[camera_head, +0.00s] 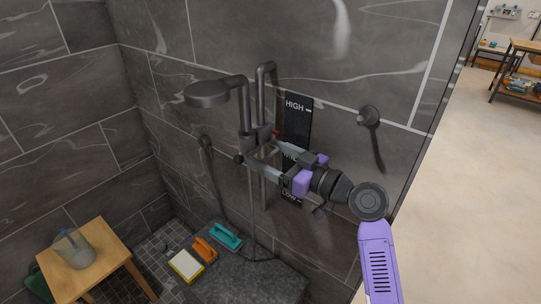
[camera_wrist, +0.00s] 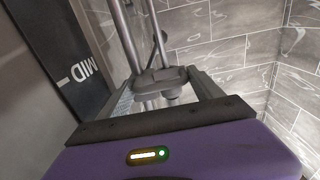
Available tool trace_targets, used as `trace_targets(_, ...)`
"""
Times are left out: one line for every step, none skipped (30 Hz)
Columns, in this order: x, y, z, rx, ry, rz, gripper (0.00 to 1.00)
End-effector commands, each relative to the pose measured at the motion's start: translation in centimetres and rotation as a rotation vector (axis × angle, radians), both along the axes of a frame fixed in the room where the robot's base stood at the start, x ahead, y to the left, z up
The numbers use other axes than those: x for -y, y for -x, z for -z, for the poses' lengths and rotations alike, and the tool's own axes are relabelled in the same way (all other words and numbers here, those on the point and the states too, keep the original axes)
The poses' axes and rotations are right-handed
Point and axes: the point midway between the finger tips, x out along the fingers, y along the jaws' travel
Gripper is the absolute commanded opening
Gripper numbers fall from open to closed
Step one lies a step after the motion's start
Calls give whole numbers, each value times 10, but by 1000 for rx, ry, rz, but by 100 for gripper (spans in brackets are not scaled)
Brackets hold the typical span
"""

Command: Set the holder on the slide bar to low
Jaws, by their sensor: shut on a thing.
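The grey holder (camera_head: 250,142) sits on the vertical slide bar (camera_head: 262,85) and carries the grey shower head (camera_head: 207,93). A small red mark shows at its right side. The black scale panel (camera_head: 297,115) behind reads HIGH at the top and LOW at the bottom; my arm partly covers the middle label. In the head view the holder appears between HIGH and the middle label. My gripper (camera_head: 257,149) is shut on the holder, one finger on each side. The wrist view shows the holder (camera_wrist: 165,80) between the fingers, with MID on the panel (camera_wrist: 75,60) at left.
A wooden stool (camera_head: 113,243) holds a clear jug (camera_head: 75,250).

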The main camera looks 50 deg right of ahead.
Motion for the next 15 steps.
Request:
trace_targets(0,0,0,0,0,0,15)
trace_targets(0,0,0,0,0,0,9)
trace_targets(0,0,0,0,0,0,2)
trace_targets(0,0,0,0,0,0,2)
trace_targets(0,0,0,0,0,0,2)
trace_targets(0,0,1,0,-1,0,2)
trace_targets(0,0,2,0,-1,0,2)
trace_targets(0,0,3,0,-1,0,2)
trace_targets(0,0,5,0,-1,0,2)
trace_targets(0,0,7,0,-1,0,2)
trace_targets(0,0,10,-1,-1,0,2)
trace_targets(0,0,14,-1,-1,0,2)
trace_targets(0,0,17,-1,-1,-1,2)
trace_targets(-1,0,21,-1,-1,-1,2)
trace_targets(-1,0,27,-1,-1,-1,2)
